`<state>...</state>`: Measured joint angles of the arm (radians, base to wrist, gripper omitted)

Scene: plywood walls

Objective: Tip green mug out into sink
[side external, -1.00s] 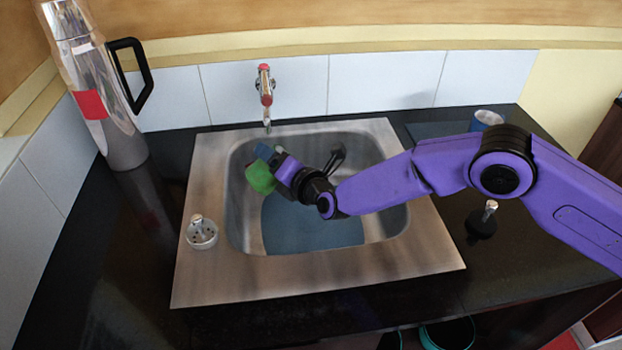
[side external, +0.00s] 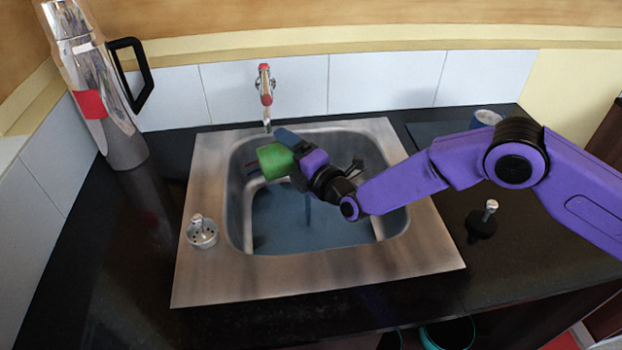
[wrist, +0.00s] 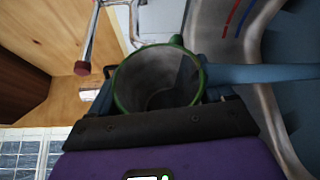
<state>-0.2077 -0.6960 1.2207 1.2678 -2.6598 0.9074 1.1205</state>
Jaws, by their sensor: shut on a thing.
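The green mug (side external: 272,161) is held in the air over the back left of the steel sink (side external: 200,275). It looks tipped onto its side in the side view. In the wrist view the mug (wrist: 118,88) shows its open mouth and grey inside, with a darker patch at the bottom; I cannot tell if anything is left in it. My gripper (side external: 288,150) is shut on the mug, with a blue finger (wrist: 265,73) along one side. The sink's basin has a blue-grey floor; I cannot tell whether that is water.
A tap (side external: 265,88) stands behind the basin, close behind the mug. A steel strainer (side external: 202,233) lies on the left rim. A tall flask (side external: 108,100) stands back left. A black stopper (side external: 482,222) and a blue cup (side external: 487,119) are on the right.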

